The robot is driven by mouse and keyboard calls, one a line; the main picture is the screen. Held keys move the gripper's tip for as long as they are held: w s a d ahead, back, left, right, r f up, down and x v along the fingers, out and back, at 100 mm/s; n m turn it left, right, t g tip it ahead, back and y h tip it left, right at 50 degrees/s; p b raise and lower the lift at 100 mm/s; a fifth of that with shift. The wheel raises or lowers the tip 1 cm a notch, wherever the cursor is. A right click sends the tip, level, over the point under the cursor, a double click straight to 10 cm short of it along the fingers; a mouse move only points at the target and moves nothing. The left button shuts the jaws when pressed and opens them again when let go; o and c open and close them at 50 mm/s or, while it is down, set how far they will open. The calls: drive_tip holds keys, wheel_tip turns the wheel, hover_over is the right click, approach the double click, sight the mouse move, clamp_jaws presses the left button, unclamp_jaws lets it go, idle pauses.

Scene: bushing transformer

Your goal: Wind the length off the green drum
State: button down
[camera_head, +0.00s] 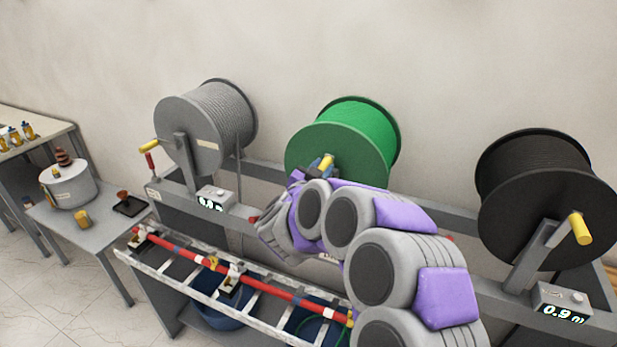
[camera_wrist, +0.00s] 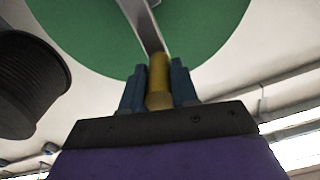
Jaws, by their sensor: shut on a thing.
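The green drum (camera_head: 345,143) is mounted on the rack in the middle of the head view, between a grey drum and a black drum. Its flat green face also fills the top of the wrist view (camera_wrist: 85,45). A yellow crank handle (camera_wrist: 158,76) sits on a grey crank arm (camera_wrist: 143,25) against that face. My gripper (camera_wrist: 158,85) is shut on the yellow handle, with a dark blue finger on each side of it.
The grey drum (camera_head: 208,128) stands left, with its own crank and counter (camera_head: 212,200). A rail with a red pole (camera_head: 195,262) runs in front. A side table (camera_head: 95,235) holds a white pot.

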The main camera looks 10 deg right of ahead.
drive_tip(key=s+d+f+m+b, duration=0.4)
drive_tip(key=d+f+m+b, duration=0.2)
drive_tip(key=m+b, duration=0.5)
drive_tip(key=shift+s+b, duration=0.35)
drive_tip(key=shift+b, duration=0.2)
drive_tip(key=shift+d, duration=0.15)
drive_tip(key=c, duration=0.9)
unclamp_jaws()
drive_tip(key=shift+w, duration=0.1)
drive_tip(key=shift+o, duration=0.2)
